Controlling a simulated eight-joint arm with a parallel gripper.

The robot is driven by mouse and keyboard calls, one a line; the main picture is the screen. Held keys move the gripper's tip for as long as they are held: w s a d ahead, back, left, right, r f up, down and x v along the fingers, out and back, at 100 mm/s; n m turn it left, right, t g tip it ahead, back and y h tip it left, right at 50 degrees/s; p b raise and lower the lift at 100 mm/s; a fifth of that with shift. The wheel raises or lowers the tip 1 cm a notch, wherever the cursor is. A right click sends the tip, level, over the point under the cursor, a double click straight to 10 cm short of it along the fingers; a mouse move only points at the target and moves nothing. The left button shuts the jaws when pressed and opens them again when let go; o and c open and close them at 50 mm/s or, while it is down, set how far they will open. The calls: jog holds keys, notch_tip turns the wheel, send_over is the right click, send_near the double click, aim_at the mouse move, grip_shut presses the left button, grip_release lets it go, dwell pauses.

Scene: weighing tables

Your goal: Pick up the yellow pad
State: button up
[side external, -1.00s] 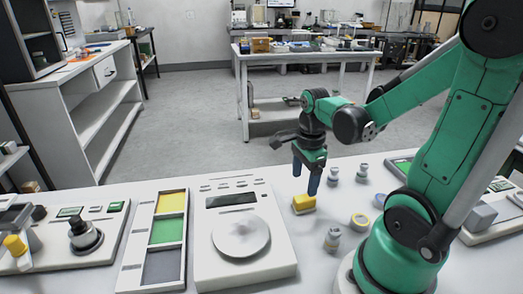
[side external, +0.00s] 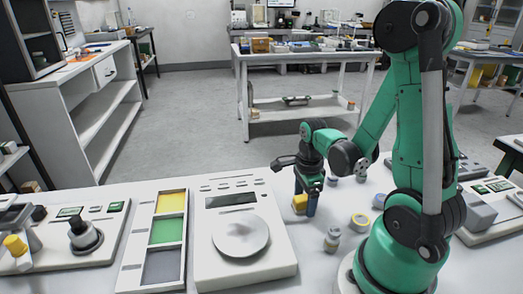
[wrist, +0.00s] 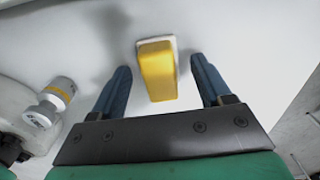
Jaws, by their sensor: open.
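The yellow pad (wrist: 157,72) is a small block with a yellow top and a pale base, lying on the white table. In the wrist view it lies between the two blue fingers of my gripper (wrist: 162,85), with a gap on each side. The fingers are open and do not touch it. In the side external view my gripper (side external: 306,200) is low over the table at the yellow pad (side external: 300,203), and a finger hides part of the pad.
A white scale (side external: 213,266) with a round pan stands left of the pad. Beyond it is a tray (side external: 127,262) with yellow, green and grey compartments. Small metal weights (side external: 332,240) and a yellow-ringed roll (side external: 360,222) stand to the right. One weight (wrist: 50,103) shows at left in the wrist view.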

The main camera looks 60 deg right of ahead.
aim_at(305, 197)
grip_shut()
jog(key=shift+r, duration=0.15)
notch_tip(305, 197, up, 20)
dwell(0.9)
